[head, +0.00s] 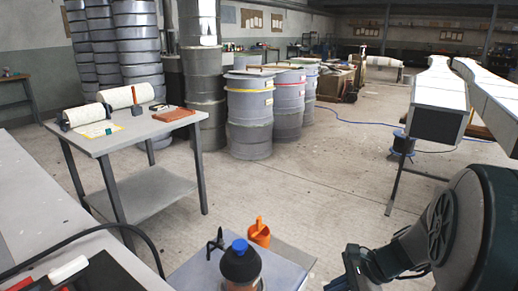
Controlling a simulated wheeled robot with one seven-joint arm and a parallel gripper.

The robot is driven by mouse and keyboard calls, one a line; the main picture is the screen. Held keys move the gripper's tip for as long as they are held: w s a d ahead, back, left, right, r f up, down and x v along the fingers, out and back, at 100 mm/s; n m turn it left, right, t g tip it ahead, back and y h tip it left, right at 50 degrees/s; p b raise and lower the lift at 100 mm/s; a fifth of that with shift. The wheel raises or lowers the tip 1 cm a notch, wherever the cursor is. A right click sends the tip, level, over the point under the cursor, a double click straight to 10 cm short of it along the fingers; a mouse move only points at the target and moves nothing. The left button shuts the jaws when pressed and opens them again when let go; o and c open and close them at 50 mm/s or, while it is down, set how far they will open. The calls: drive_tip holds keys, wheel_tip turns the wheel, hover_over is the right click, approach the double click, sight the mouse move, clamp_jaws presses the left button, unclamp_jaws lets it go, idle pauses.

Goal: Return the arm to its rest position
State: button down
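My arm (455,235) comes in from the right edge of the head view, large and dark in the lower right corner. My gripper (350,272) is at the end of it, low in the picture and right of the middle, over the floor. Its fingers are dark and partly cut off by the bottom edge. I cannot tell whether they are open or shut, and no held object shows.
A grey table (100,142), drums (250,115) and long white moulds (440,95) stand farther off. The middle floor (300,190) is clear.

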drive_tip(key=s+a+r+n+h+p, duration=0.1)
drive_tip(key=s+r+n+h+p, duration=0.2)
drive_tip(key=r+n+p, duration=0.5)
drive_tip(key=s+a+r+n+h+p, duration=0.2)
drive_tip(key=r+n+p, duration=0.7)
drive_tip(key=r, duration=0.9)
drive_tip(key=shift+s+r+h+p, duration=0.45)
drive_tip(key=shift+s+h, duration=0.65)
drive_tip(key=shift+s, duration=1.2)
drive_tip(key=shift+f, duration=0.1)
